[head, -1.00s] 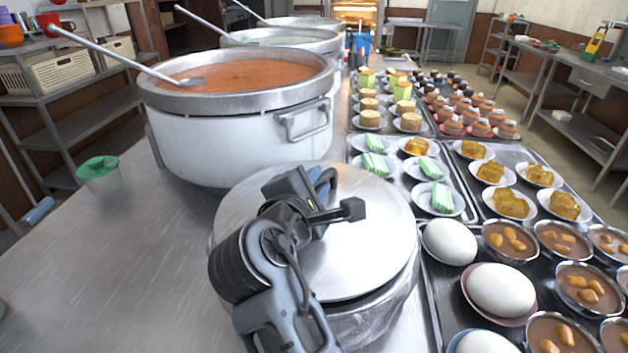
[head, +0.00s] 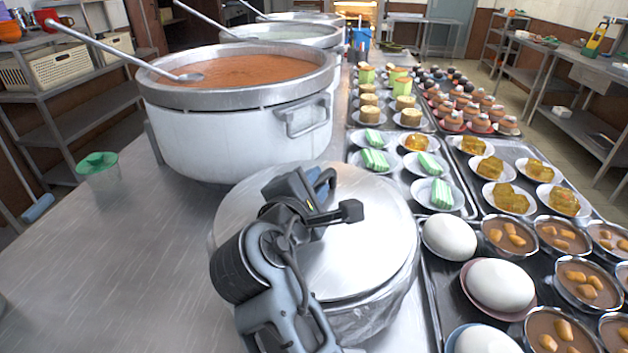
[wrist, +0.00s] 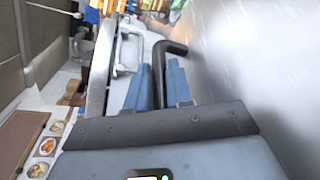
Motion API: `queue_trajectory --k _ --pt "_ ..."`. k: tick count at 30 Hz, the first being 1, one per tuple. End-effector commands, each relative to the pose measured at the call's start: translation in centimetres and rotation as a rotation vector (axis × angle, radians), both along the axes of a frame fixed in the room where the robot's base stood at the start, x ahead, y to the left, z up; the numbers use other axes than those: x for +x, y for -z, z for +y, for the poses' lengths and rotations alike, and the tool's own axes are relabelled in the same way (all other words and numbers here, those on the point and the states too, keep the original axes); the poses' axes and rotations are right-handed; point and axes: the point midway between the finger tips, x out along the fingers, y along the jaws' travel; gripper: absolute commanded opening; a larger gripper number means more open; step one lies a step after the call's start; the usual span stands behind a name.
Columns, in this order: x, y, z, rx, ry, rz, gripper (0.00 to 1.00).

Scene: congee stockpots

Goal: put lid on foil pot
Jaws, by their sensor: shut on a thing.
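The round silver lid (head: 370,250) lies over the top of the foil pot (head: 375,318), and covers its mouth. The pot's crinkled foil side shows below the lid at the front right. I cannot tell whether the lid rests fully on the rim. My gripper (head: 322,180) is above the lid and hides part of it. In the wrist view, my blue fingers (wrist: 162,80) are shut on the lid's dark bent handle (wrist: 172,48), with the lid's metal surface (wrist: 240,60) filling the right side. The grip point is mostly hidden in the head view.
A large stockpot (head: 240,135) of orange-brown congee with a ladle (head: 120,52) stands just behind. Trays of plated cakes, white eggs (head: 450,236) and dessert bowls (head: 585,283) crowd the right. The steel counter (head: 110,270) is clear at front left.

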Motion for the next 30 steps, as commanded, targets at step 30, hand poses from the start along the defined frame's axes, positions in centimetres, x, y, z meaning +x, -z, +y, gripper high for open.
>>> queue_trajectory --k 30 --pt "0.04 0.63 -0.06 0.001 0.001 -0.003 0.0"
